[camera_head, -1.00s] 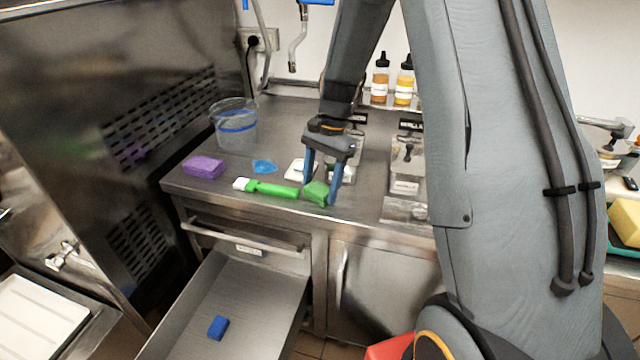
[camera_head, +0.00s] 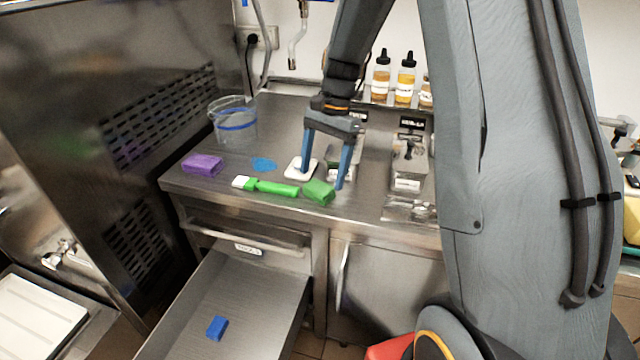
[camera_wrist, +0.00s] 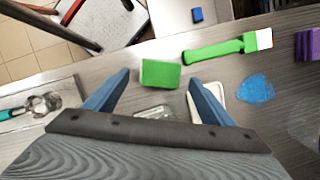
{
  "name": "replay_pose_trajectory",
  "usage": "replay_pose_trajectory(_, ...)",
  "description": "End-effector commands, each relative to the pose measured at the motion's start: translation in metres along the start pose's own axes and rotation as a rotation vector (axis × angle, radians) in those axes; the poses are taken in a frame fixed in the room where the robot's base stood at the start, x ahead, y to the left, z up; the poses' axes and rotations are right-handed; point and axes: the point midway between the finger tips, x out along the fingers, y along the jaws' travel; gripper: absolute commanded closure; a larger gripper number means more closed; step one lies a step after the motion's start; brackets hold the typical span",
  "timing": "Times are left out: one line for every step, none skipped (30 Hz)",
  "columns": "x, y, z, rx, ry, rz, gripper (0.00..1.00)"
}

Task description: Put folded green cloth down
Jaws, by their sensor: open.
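The folded green cloth (camera_head: 319,191) lies on the steel counter near its front edge, just right of a green brush. It also shows in the wrist view (camera_wrist: 160,73), beyond and between the fingertips. My gripper (camera_head: 323,180) is open and empty. Its two blue fingers are above and behind the cloth, apart from it as far as I can see. In the wrist view my gripper (camera_wrist: 158,78) has its fingers spread wider than the cloth.
The green brush (camera_head: 270,188), a white item (camera_head: 301,169), a blue patch (camera_head: 264,164), a purple block (camera_head: 202,165) and a clear bucket (camera_head: 233,122) are on the counter. Below, an open drawer (camera_head: 250,290) holds a blue block (camera_head: 217,327). Steel inset containers (camera_head: 408,160) lie right.

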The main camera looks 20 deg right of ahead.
Motion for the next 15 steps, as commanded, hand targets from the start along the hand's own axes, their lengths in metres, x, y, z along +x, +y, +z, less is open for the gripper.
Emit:
replay_pose_trajectory(-0.01, -0.001, -0.002, 0.0, 0.004, -0.005, 0.23)
replay_pose_trajectory(-0.017, -0.001, -0.002, 0.0, 0.004, -0.005, 0.23)
replay_pose_trajectory(-0.025, -0.002, -0.002, 0.0, 0.003, -0.005, 0.23)
replay_pose_trajectory(-0.031, -0.001, -0.002, 0.0, 0.003, -0.005, 0.23)
replay_pose_trajectory(-0.037, -0.001, -0.002, 0.0, 0.003, -0.005, 0.23)
replay_pose_trajectory(-0.045, -0.001, -0.002, 0.0, 0.003, -0.004, 0.23)
replay_pose_trajectory(-0.05, -0.001, -0.002, -0.001, 0.003, -0.004, 0.23)
replay_pose_trajectory(-0.055, -0.001, -0.001, -0.001, 0.003, -0.004, 0.23)
replay_pose_trajectory(-0.061, -0.001, -0.001, 0.0, 0.002, -0.003, 0.23)
replay_pose_trajectory(-0.064, -0.001, -0.001, 0.0, 0.001, -0.002, 0.23)
replay_pose_trajectory(-0.068, -0.001, -0.001, 0.0, 0.002, -0.002, 0.23)
replay_pose_trajectory(-0.072, -0.001, -0.001, 0.0, 0.002, -0.002, 0.23)
replay_pose_trajectory(-0.075, -0.001, -0.001, 0.0, 0.001, -0.001, 0.23)
replay_pose_trajectory(-0.077, -0.001, -0.001, 0.0, 0.001, -0.001, 0.23)
replay_pose_trajectory(-0.079, 0.0, 0.0, -0.003, 0.002, -0.001, 0.23)
